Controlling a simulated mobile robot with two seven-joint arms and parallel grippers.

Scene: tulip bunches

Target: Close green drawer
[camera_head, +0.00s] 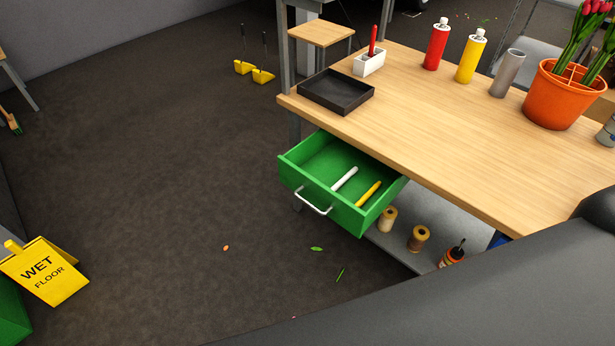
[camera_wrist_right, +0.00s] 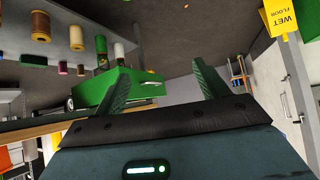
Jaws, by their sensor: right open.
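The green drawer (camera_head: 322,205) is pulled well out from under the wooden workbench (camera_head: 440,130). Its front carries a silver handle (camera_head: 313,203), and a white marker (camera_head: 345,179) and a yellow marker (camera_head: 368,194) lie inside. In the right wrist view the drawer (camera_wrist_right: 100,88) is beyond the fingers, partly hidden by the left one. My right gripper (camera_wrist_right: 160,80) is open, with nothing between its two green fingers, and it appears apart from the drawer. A large dark arm part covers the lower right of the head view. My left gripper is not in view.
A black tray (camera_head: 337,92), red bottle (camera_head: 437,45), yellow bottle (camera_head: 470,57), grey cylinder (camera_head: 507,73) and orange tulip pot (camera_head: 563,97) stand on the bench. Spools (camera_head: 419,238) sit on the lower shelf. A wet floor sign (camera_head: 45,270) stands at left. Floor before the drawer is mostly clear.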

